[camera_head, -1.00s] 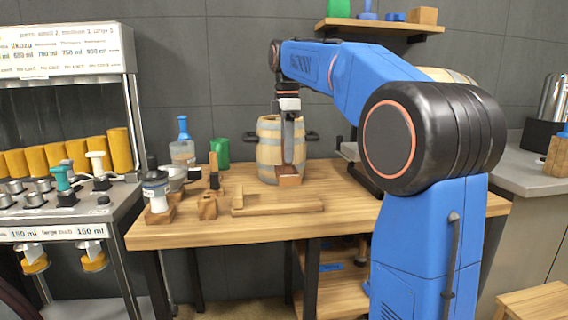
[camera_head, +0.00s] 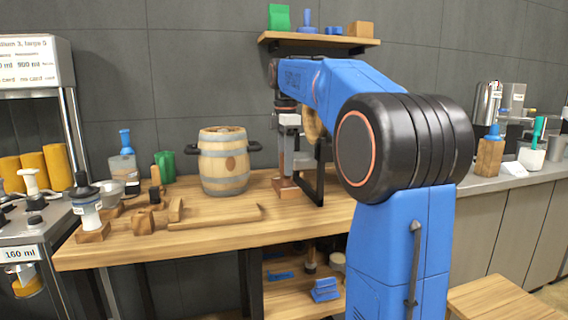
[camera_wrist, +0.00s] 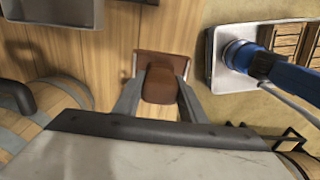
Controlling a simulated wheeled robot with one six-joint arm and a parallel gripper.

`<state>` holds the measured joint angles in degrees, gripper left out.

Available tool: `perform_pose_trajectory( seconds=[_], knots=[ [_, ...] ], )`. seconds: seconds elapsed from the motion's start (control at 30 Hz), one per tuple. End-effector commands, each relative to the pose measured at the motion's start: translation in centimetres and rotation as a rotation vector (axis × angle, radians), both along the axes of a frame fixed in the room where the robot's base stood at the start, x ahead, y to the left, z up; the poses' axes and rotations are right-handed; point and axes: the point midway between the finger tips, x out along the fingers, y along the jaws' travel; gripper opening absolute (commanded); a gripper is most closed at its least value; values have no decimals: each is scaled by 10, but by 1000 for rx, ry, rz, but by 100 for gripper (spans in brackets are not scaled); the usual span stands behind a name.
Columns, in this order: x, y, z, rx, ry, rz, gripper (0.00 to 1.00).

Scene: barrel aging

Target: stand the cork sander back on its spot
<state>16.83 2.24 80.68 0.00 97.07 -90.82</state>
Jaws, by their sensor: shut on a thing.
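The cork sander, a small reddish-brown block (camera_head: 285,187), is held between the fingers of my gripper (camera_head: 288,172). In the wrist view the block (camera_wrist: 160,66) sits between the two grey fingers (camera_wrist: 159,94). In the head view it is low over the wooden table (camera_head: 240,205), to the right of the barrel (camera_head: 222,168). I cannot tell whether it touches the tabletop. No marked spot for it is clear in these frames.
A dark metal frame (camera_head: 319,180) stands close to the right of my gripper. Wooden tools, including a long stick (camera_head: 215,219), lie at the table's front left. A blue-topped bottle (camera_head: 124,162) and green cup (camera_head: 165,166) stand behind them. The table between stick and gripper is clear.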

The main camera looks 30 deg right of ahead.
Motion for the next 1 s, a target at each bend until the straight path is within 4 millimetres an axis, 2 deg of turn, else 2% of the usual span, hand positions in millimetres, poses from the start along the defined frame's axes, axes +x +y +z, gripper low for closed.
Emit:
perform_pose_trajectory(
  seconds=[0.17,0.7,1.0],
  knots=[
    [0,0,-6,0,0,0,5],
    [0,0,-54,0,1,0,5],
    [0,0,-60,0,-1,0,5]
  ],
)
